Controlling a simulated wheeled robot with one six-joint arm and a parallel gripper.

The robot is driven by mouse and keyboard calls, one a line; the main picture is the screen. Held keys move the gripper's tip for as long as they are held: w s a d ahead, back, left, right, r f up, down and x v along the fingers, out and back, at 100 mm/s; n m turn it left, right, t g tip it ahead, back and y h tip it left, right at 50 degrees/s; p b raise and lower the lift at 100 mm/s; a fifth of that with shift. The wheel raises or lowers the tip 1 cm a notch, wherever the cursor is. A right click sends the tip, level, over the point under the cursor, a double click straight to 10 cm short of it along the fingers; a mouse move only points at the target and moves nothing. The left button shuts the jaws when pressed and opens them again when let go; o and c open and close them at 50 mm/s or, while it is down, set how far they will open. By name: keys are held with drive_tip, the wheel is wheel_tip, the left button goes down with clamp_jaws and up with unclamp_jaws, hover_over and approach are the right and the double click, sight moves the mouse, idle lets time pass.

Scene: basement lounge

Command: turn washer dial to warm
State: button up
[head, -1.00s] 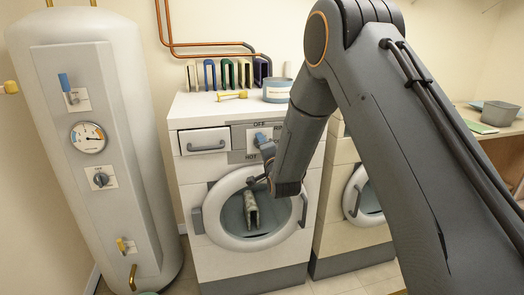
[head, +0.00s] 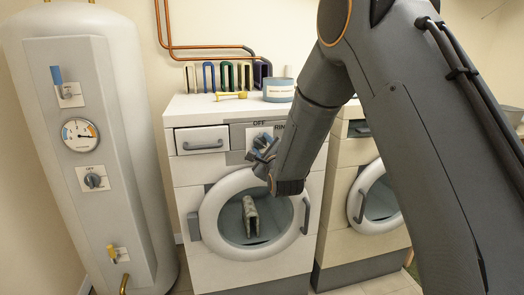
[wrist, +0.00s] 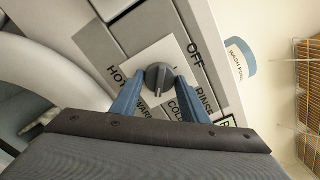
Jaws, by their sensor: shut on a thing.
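The washer (head: 186,240) stands in the middle of the head view. The dial's light mark points down in the wrist view, toward the WARM and COLD labels; I cannot tell exactly which. In the head view my gripper (head: 264,150) is at the panel and hides the dial and part of the labels.
Below the panel is the round door (head: 212,222). A drawer (head: 202,140) is left of the dial. A tub (head: 279,90) and a yellow-handled item (head: 230,95) lie on top. A water heater (head: 136,140) stands left, a second machine (head: 340,190) right.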

drive_tip(key=shift+f+m+b, duration=0.1)
drive_tip(key=shift+m+b, duration=0.9)
drive_tip(key=shift+m, duration=1)
drive_tip(key=o, duration=1.1)
drive_tip(key=shift+c, duration=0.2)
drive_tip(key=shift+s, duration=0.1)
drive_tip(key=b+v, duration=0.1)
drive_tip(key=v, duration=0.6)
drive_tip(key=shift+s, duration=0.4)
drive_tip(key=shift+d, duration=0.15)
